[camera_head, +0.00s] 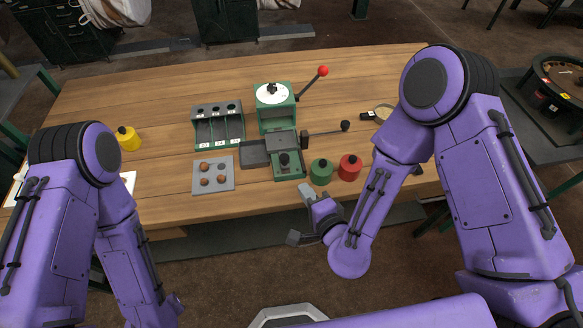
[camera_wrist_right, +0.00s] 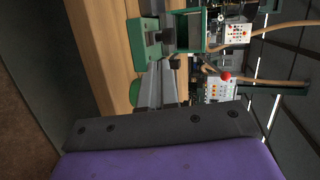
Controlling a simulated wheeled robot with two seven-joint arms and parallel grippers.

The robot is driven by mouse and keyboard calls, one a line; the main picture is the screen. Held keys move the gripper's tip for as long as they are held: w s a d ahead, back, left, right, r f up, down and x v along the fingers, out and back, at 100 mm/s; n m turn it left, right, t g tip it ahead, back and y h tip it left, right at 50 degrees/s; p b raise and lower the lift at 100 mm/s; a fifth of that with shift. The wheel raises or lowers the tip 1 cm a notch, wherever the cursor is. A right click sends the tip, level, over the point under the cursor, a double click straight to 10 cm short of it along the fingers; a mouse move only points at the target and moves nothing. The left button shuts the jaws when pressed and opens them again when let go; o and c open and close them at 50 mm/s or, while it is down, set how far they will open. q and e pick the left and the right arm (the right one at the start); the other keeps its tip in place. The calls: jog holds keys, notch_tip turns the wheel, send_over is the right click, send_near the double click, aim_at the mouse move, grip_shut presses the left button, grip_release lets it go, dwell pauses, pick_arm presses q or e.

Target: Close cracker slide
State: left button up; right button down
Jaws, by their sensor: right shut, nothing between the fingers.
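The cracker (camera_head: 275,118) is a green press-like body with a white dial on top and a red-ball lever, standing mid-table. Its slide (camera_head: 288,173), a green tray with a black knob, sticks out in front of it toward me. In the right wrist view the slide's green end (camera_wrist_right: 137,40) and the cracker body (camera_wrist_right: 190,45) show beyond the fingertips. My left gripper is out of view below the picture.
A green jar (camera_head: 320,172) and a red jar (camera_head: 350,167) stand right of the slide. A grey plate (camera_head: 228,185) with brown balls, a dark plate (camera_head: 254,153) and a green rack (camera_head: 217,128) lie left. A yellow jar (camera_head: 129,139) stands far left. The back left of the table is clear.

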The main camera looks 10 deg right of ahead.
aim_at(287, 162)
jog(key=p+x, duration=0.1)
jog(key=x, duration=0.1)
jog(key=p+x, duration=0.1)
jog(key=x, duration=0.2)
jog(key=r+p+x, duration=0.1)
jog(key=x, duration=0.2)
jog(key=shift+w+r, duration=0.1)
jog(key=shift+w, duration=0.1)
jog(key=shift+w+a, duration=0.2)
jog(key=shift+w, duration=0.25)
jog(key=shift+w, duration=0.1)
